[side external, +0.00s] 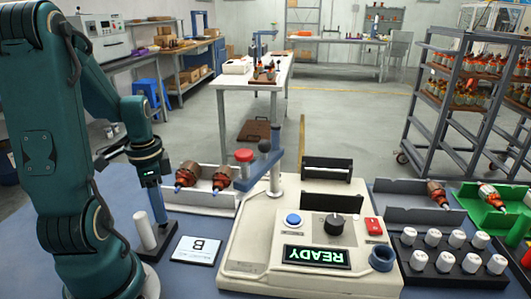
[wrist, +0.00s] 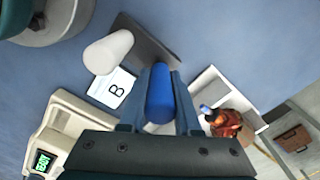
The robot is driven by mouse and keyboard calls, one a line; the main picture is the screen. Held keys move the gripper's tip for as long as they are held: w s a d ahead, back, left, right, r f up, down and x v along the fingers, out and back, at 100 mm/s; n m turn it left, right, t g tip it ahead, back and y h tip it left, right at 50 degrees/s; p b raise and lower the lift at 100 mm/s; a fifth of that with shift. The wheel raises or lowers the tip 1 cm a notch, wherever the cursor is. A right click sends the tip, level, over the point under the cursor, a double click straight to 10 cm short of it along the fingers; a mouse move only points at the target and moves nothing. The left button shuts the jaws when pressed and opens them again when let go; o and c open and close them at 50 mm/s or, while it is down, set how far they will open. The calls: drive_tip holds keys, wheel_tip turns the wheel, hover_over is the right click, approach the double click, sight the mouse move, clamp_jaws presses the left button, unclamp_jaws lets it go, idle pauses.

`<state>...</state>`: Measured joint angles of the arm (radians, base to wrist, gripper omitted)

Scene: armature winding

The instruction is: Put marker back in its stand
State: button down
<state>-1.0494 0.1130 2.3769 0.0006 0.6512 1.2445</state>
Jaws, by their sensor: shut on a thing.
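The blue marker (wrist: 160,93) is between my gripper's two fingers (wrist: 159,100) in the wrist view. My gripper (side external: 156,192) is shut on it, and in the side view the marker (side external: 158,212) hangs roughly upright below the wrist. Its lower end is over the right part of the dark flat stand (side external: 164,238). I cannot tell whether it touches the stand. The stand (wrist: 148,42) also shows beyond the marker in the wrist view. A white cylinder (side external: 145,230) stands upright at the stand's left end, and it shows in the wrist view too (wrist: 108,52).
A card marked B (side external: 196,249) lies right of the stand. The cream winding machine (side external: 240,262) with its READY display stands further right. A white tray (side external: 205,199) with two copper armatures is behind. Black racks of white caps (side external: 453,271) are at far right.

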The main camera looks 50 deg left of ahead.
drive_tip(key=shift+f, duration=0.75)
idle(0.5)
drive_tip(key=c, duration=0.5)
unclamp_jaws()
drive_tip(key=shift+c, duration=0.2)
drive_tip(key=shift+r, duration=2.55)
drive_tip(key=shift+r, duration=2.1)
